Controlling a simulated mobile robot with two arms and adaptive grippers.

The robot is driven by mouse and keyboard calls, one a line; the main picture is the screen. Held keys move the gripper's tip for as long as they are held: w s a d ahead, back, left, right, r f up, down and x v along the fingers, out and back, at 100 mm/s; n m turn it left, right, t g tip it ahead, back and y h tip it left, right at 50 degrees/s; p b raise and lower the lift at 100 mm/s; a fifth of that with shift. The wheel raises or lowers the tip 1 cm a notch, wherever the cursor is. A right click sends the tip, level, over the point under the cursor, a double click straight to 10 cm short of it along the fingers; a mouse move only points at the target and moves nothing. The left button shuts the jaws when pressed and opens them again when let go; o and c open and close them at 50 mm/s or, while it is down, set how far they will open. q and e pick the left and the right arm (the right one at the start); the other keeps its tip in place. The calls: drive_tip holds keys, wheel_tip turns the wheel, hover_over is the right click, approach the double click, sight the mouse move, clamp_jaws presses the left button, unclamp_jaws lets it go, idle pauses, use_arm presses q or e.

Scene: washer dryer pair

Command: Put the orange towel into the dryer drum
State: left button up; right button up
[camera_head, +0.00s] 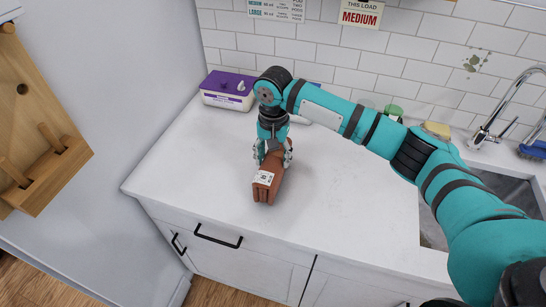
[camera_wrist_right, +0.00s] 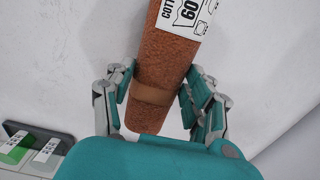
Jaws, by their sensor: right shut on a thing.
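The orange towel (camera_head: 273,170) is a folded, brownish-orange bundle with a white printed label. It lies on or just above the white counter, near its front part; I cannot tell if it touches. My right gripper (camera_head: 273,151) reaches down from above and is shut on its far end. In the right wrist view the towel (camera_wrist_right: 158,65) sits between the two fingers of my right gripper (camera_wrist_right: 160,92), with a tan band around it. My left gripper and the dryer are in neither view.
A purple-and-white box (camera_head: 228,90) stands at the counter's back left. A sink (camera_head: 500,190) with a tap (camera_head: 497,115) and a yellow sponge (camera_head: 437,129) are at the right. The counter (camera_head: 180,165) is clear around the towel. A wooden rack (camera_head: 35,120) is at the left.

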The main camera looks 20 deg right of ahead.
drive_tip(key=shift+f, duration=0.95)
drive_tip(key=o, duration=1.4)
drive_tip(key=shift+f, duration=0.1)
drive_tip(key=shift+o, duration=0.2)
